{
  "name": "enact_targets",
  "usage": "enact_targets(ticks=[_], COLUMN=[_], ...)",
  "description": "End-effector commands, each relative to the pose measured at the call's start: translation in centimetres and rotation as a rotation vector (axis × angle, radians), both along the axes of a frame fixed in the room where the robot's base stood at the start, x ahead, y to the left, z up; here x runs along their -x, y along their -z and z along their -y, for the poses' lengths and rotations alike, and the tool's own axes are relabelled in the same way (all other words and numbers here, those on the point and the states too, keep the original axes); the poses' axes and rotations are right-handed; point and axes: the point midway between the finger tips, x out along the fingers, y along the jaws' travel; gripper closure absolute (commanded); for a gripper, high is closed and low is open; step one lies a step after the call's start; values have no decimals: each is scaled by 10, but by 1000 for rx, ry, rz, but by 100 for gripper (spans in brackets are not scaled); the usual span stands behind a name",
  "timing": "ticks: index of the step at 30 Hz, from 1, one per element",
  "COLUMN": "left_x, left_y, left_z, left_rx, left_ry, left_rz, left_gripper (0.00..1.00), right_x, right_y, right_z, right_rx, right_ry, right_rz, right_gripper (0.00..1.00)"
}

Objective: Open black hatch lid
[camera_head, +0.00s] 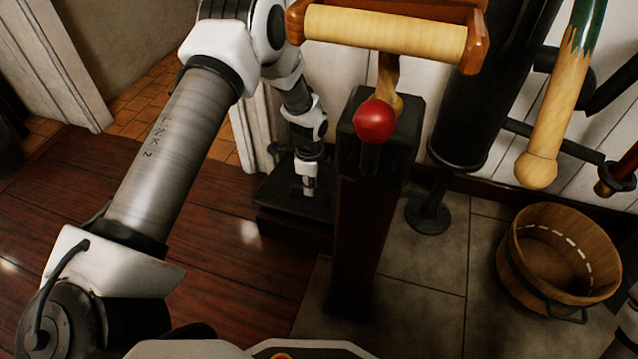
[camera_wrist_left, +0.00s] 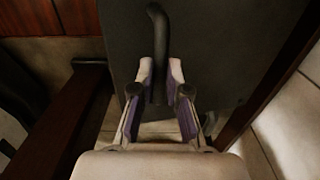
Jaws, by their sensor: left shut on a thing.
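The black hatch lid (camera_head: 268,187) is low on the floor, beside a dark post. In the left wrist view the lid (camera_wrist_left: 225,45) is a broad dark panel with a curved black handle (camera_wrist_left: 158,35). My left gripper (camera_head: 306,188) reaches down over the lid. In the left wrist view its two fingers (camera_wrist_left: 160,82) are on either side of the handle and shut on it. I cannot tell whether the lid is raised at all. My right gripper is not in view.
A dark post (camera_head: 365,220) with a red knob (camera_head: 374,121) stands right of my left gripper. A wooden roller (camera_head: 385,33) is above it. A black cylinder (camera_head: 480,90) and a wooden bucket (camera_head: 555,262) are at the right. The wooden floor (camera_head: 215,285) at the left is clear.

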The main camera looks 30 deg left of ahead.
Motion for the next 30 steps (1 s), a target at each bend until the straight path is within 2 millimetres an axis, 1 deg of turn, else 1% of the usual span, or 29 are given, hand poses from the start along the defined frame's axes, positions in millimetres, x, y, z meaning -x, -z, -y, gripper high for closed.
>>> enact_targets(ticks=[1,8,11,15,18,27,30], left_x=[-4,-5,-11,-26,-32,-35,-42], left_y=[-6,-5,-16,-41,-50,-51,-58], left_z=[-1,-1,-2,-6,-8,-8,-10], left_rx=[0,0,-2,-2,-2,-1,-2], left_ry=[-2,-1,-1,-2,-1,-1,-1], left_rz=[9,10,13,17,16,14,18], left_gripper=[100,100,100,100,100,100,100], right_x=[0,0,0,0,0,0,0], right_y=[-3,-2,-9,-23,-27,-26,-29], right_z=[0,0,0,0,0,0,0], right_rx=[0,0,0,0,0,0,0], right_ry=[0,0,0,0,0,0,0], right_rz=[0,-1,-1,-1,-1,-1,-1], right_gripper=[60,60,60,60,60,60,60])
